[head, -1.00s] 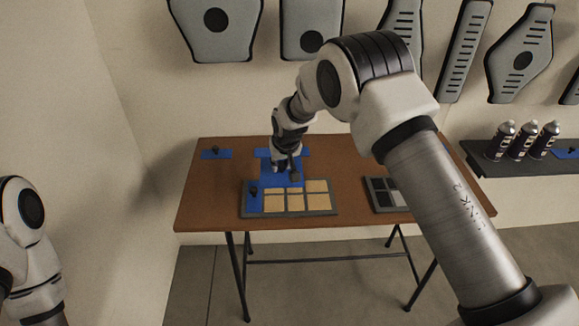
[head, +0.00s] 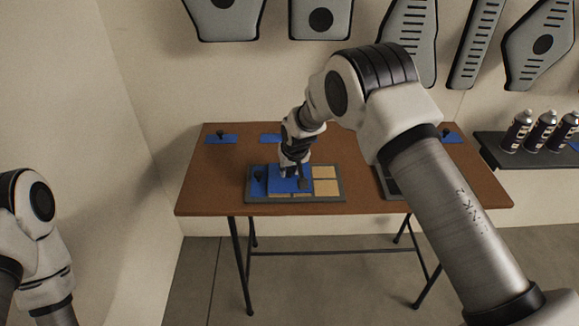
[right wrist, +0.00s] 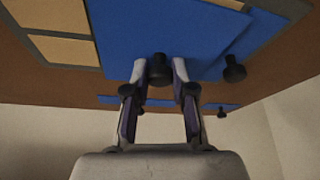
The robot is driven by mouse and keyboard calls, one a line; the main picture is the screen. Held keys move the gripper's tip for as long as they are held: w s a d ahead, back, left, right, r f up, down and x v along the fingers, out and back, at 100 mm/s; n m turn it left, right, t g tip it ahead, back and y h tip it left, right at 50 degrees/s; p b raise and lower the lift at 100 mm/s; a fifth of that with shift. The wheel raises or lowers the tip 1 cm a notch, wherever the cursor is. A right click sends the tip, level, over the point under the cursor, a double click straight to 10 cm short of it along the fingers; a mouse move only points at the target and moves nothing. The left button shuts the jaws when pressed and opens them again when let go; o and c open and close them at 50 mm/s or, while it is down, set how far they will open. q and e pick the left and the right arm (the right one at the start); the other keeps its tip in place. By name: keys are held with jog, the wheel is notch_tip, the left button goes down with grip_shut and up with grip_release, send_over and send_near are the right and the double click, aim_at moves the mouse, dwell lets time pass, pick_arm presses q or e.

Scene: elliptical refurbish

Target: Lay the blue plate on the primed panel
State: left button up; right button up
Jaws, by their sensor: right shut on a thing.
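My right gripper (head: 294,172) is shut on the black knob (right wrist: 160,70) of a large blue plate (head: 284,183). The plate also shows in the right wrist view (right wrist: 150,25). It is over the left and middle part of the primed panel (head: 342,188), which has a grey rim and tan cells. Tan cells show at the right and along the front. I cannot tell whether the plate touches the panel. A smaller blue plate (head: 258,188) with a black knob sits on the panel's left end, beside the held plate. My left gripper is out of view.
The brown table (head: 210,190) has more blue pieces along its back, one at the back left (head: 222,139). A dark tray (head: 387,184) lies right of the panel, partly behind my right arm. Spray cans (head: 518,131) stand on a shelf (head: 490,150) at right.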

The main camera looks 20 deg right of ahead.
jog(key=shift+f, duration=0.55)
jog(key=shift+f, duration=0.15)
jog(key=o, duration=0.9)
jog(key=shift+o, duration=0.2)
jog(key=v, duration=1.2)
